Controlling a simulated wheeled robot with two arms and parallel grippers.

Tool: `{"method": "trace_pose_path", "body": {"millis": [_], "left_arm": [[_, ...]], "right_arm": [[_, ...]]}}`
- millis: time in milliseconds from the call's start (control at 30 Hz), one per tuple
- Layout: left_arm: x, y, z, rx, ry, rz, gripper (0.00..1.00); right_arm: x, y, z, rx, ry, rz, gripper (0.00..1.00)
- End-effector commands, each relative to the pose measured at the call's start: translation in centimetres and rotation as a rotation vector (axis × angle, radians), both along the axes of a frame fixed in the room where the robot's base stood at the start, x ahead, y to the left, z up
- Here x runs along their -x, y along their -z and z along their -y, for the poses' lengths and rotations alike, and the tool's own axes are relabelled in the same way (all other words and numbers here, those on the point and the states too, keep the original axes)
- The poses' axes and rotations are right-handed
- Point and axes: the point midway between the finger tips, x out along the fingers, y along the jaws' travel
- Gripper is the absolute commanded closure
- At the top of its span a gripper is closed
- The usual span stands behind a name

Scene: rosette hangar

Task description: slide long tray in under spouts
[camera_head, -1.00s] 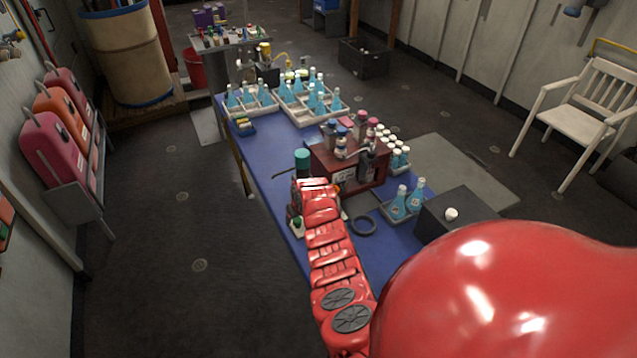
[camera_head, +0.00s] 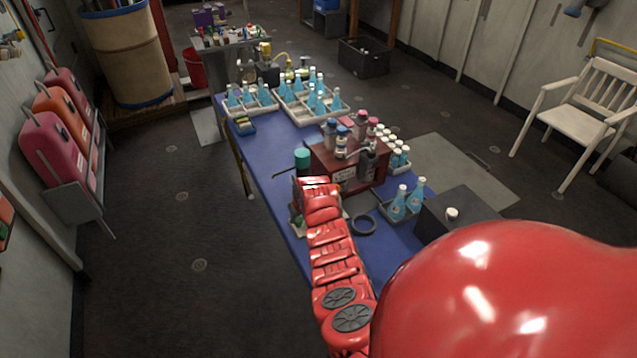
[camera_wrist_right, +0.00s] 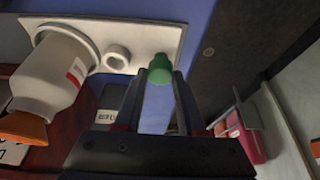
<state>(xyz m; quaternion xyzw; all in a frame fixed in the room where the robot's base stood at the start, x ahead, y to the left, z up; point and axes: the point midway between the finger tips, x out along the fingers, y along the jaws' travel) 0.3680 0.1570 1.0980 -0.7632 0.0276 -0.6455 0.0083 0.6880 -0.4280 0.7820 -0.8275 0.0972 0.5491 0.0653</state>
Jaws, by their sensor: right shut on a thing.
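The long pale tray (camera_wrist_right: 105,25) lies on the blue table in the right wrist view; only a corner of it shows beside my arm in the head view (camera_head: 297,228). A white bottle with an orange cap (camera_wrist_right: 50,75) and a small white ring (camera_wrist_right: 117,57) stand on it. My right gripper (camera_wrist_right: 160,80) is shut on a green-topped piece (camera_wrist_right: 159,66) at the tray's edge; whether this belongs to the tray is unclear. In the head view my right gripper (camera_head: 318,185) is at the dark red stand's left end. The spouts are not clear. My left gripper is out of view.
The dark red stand (camera_head: 347,172) carries several bottles. A teal-capped container (camera_head: 302,160) is beyond my gripper. A black ring (camera_head: 363,225), a grey tray (camera_head: 391,212) with two blue bottles and a dark box (camera_head: 455,210) are to the right. Crates of blue bottles (camera_head: 285,115) fill the far end.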

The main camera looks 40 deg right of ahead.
Motion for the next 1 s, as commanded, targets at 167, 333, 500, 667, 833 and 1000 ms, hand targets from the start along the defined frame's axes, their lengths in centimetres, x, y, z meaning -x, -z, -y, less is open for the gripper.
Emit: {"method": "trace_pose_path", "body": {"millis": [167,333,500,667,833,1000], "left_arm": [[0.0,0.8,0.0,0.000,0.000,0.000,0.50],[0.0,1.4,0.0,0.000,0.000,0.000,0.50],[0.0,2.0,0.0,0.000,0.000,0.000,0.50],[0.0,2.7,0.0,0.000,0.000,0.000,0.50],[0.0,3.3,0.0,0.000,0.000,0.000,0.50],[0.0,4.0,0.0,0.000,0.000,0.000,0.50]], "right_arm": [[0.3,0.1,1.1,0.002,0.004,0.001,0.97],[0.4,0.1,1.9,0.002,0.003,0.001,0.97],[0.6,0.1,2.8,0.003,0.003,0.001,0.97],[0.8,0.1,3.6,0.004,0.003,0.003,0.97],[0.9,0.1,4.4,0.004,0.003,0.004,0.97],[1.2,0.1,5.2,0.003,0.003,0.003,0.97]]}}
